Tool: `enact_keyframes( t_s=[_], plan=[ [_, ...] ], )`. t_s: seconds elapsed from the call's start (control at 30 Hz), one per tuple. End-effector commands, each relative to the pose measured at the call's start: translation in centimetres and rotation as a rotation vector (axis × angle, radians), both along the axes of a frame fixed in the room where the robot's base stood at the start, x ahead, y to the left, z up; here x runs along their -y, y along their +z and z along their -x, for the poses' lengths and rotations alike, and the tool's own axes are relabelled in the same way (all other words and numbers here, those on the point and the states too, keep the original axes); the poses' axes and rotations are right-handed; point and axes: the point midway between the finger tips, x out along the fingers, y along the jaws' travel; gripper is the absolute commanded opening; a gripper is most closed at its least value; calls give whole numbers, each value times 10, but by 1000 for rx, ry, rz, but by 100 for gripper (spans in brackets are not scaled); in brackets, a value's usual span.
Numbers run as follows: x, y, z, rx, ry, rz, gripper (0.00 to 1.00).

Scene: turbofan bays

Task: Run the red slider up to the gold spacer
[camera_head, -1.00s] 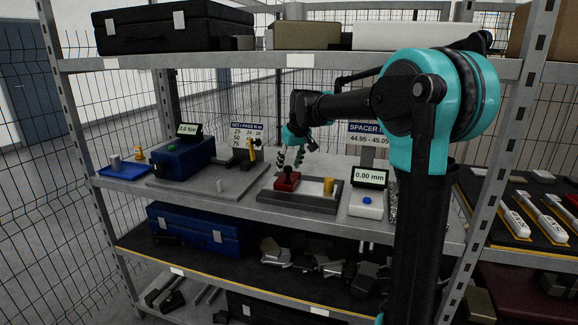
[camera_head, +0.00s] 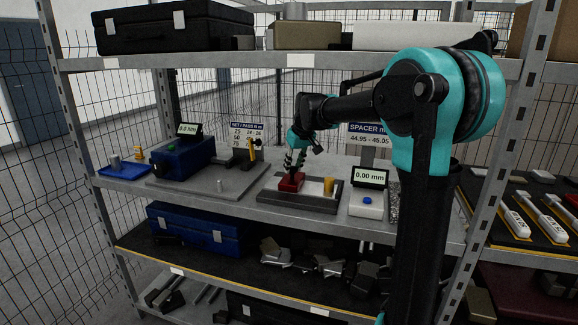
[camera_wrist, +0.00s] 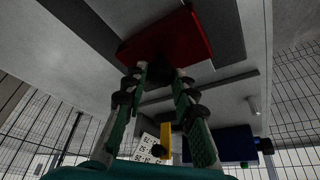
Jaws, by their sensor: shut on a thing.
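The red slider (camera_head: 291,181) sits on a grey gauge plate (camera_head: 268,193) on the middle shelf. The gold spacer (camera_head: 328,185) stands upright on the same plate, to the right of the slider with a gap between them. My gripper (camera_head: 292,168) points down over the slider, its fingers shut on the slider's dark knob. In the wrist view the red slider (camera_wrist: 168,45) fills the upper middle and my fingers (camera_wrist: 160,72) close around the knob under it. The spacer is not seen in the wrist view.
A readout showing 0.00 mm (camera_head: 370,176) stands right of the plate. A spacer sign (camera_head: 369,134) stands behind. To the left are a blue device (camera_head: 183,158) and a blue tray (camera_head: 124,170). The upper shelf (camera_head: 300,62) runs overhead.

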Motion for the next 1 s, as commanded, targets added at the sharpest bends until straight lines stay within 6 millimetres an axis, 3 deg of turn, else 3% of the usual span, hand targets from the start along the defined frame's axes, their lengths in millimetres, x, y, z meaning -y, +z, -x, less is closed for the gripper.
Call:
enact_keyframes(
  t_s=[0.1,0.3,0.47,0.73,0.77,0.9,1.0],
  plan=[
    [36,0,11,-2,-10,4,4],
    [76,-1,24,-2,-7,3,4],
    [88,0,28,-1,-4,3,4],
    [88,0,28,-1,-3,3,4],
    [88,0,28,-1,-3,3,28],
    [88,0,28,-1,-3,3,45],
    [88,0,28,-1,-3,3,48]
  ],
)
